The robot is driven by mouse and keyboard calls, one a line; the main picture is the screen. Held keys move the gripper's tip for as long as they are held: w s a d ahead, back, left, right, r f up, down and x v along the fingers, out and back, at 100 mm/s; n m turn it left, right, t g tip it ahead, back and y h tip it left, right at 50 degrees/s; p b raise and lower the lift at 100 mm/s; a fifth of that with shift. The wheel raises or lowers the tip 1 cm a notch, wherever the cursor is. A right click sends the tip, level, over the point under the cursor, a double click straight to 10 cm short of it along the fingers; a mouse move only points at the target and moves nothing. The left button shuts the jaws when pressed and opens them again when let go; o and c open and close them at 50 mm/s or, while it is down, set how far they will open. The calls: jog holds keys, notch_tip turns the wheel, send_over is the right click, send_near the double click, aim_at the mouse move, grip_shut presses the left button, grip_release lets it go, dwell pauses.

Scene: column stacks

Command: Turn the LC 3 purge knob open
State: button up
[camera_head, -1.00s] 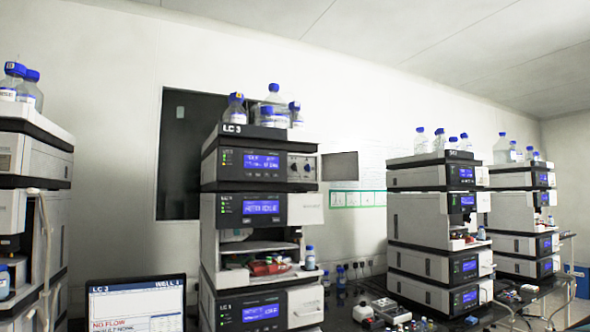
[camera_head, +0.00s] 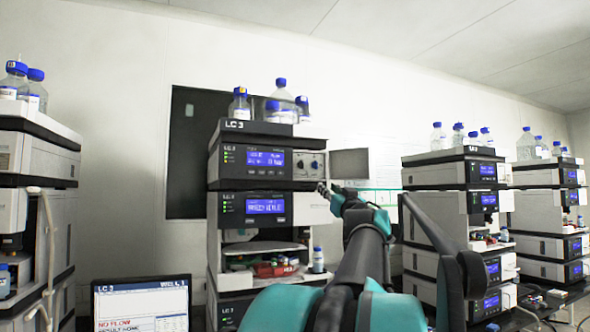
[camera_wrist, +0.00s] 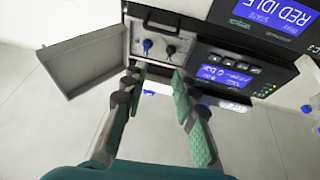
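The LC 3 stack (camera_head: 262,128) stands in the middle of the head view. Its top module has a small recessed panel with two knobs, and a grey door swung open beside it. In the wrist view one knob is blue (camera_wrist: 147,45) and the other is dark (camera_wrist: 170,50). I cannot read which is the purge knob, or clearly tell their turned positions. My gripper (camera_wrist: 157,75) is open and empty, its fingertips just short of the knob panel and apart from both knobs. In the head view my gripper (camera_head: 326,189) is just below and right of the panel.
The open grey door (camera_wrist: 85,62) lies close to one finger. Blue-capped bottles (camera_head: 280,100) stand on top of the stack. A screen (camera_head: 140,305) reads NO FLOW. Other stacks stand left and right.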

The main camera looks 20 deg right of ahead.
notch_tip(320, 180, up, 2)
jog(key=a+n+y, duration=0.1)
jog(key=y, duration=0.1)
send_near(303, 164)
jog(key=x, duration=0.8)
jog(key=shift+w+a+r, duration=0.1)
jog(key=shift+w, duration=0.15)
jog(key=shift+c, duration=0.3)
grip_shut()
